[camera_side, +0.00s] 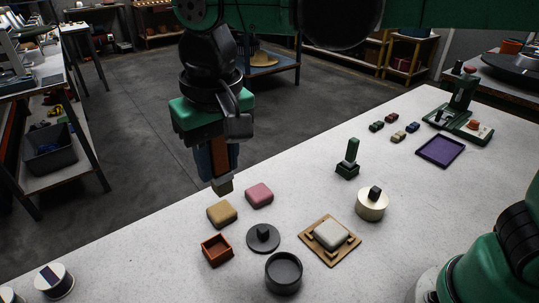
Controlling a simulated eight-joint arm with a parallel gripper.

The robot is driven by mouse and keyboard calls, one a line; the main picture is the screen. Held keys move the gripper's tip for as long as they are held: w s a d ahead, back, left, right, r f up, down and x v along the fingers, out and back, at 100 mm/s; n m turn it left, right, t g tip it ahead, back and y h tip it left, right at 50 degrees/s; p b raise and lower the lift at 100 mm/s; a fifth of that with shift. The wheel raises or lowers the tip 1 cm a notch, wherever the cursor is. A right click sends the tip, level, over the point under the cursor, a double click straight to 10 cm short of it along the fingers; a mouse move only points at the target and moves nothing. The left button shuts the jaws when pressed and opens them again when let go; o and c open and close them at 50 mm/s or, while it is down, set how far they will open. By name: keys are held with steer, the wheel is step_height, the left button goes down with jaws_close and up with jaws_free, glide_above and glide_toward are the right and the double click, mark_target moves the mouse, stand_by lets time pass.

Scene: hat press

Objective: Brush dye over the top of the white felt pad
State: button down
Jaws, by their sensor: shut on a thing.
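The white felt pad (331,233) sits in a wooden frame (315,251) on the pale table. My gripper (218,163) is above the table's far edge, to the left of and well apart from the pad. It is shut on a brush-like thing (222,187), of which an olive-yellow end shows below the fingers. Its upper part is hidden by the gripper. A round dark pot (284,284) stands open at the front. Its inside looks dark, and I cannot tell if dye is in it. A dark lid (263,247) with a knob lies behind it.
A tan block (222,214), a pink block (259,195) and an open red-brown box (217,250) are near the pot. A cream knobbed container (372,209) and a green stamp (348,168) stand right of them. A purple tray (440,150) lies farther back.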

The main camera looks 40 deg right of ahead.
steer(key=shift+s+d+f, duration=0.75)
steer(key=shift+s+f, duration=0.5)
steer(key=shift+f, duration=1)
steer(key=shift+s+d+f, duration=0.75)
steer(key=shift+s+f, duration=0.5)
steer(key=shift+f, duration=1.05)
steer(key=shift+s+d+f, duration=0.75)
steer(key=shift+s+f, duration=0.5)
steer(key=shift+f, duration=1)
steer(key=shift+f, duration=0.6)
step_height(320, 180, up, 7)
